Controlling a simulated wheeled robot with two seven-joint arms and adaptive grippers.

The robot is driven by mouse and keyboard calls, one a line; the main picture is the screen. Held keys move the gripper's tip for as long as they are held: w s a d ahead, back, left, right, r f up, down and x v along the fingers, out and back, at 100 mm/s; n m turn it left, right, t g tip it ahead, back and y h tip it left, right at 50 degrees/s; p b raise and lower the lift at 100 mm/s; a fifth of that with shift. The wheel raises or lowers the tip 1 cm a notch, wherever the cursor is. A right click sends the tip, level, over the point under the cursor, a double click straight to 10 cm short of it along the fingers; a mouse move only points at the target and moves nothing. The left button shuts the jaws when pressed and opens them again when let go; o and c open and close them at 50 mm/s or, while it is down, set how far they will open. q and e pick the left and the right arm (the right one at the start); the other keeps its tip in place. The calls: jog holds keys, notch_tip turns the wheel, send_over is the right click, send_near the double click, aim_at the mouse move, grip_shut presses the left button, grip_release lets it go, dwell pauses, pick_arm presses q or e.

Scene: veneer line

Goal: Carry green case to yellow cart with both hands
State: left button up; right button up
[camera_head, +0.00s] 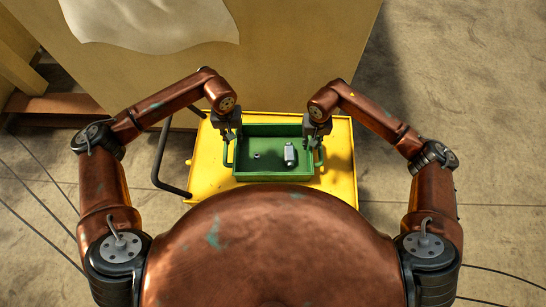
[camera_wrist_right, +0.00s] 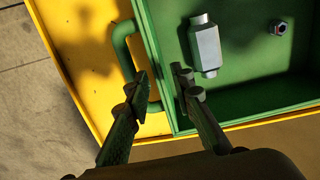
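The green case (camera_head: 272,177) is an open tray with a handle at each side. It lies level over the top of the yellow cart (camera_head: 341,185); I cannot tell if it touches. My left gripper (camera_head: 230,135) is at the left handle (camera_head: 227,154), its fingers too small to read. My right gripper (camera_head: 317,135) is above the right handle (camera_head: 319,157). In the right wrist view its fingers (camera_wrist_right: 160,77) are apart, with the case rim between them. One finger partly hides the handle (camera_wrist_right: 123,50), and I see no closed grip on it.
A grey-white block (camera_head: 290,154) and a small nut-like part (camera_head: 256,155) lie inside the case. The cart's dark push bar (camera_head: 160,155) is at left. A large tan box or panel (camera_head: 290,60) stands close behind the cart. Concrete floor is clear at right.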

jog(key=shift+r, duration=2.75)
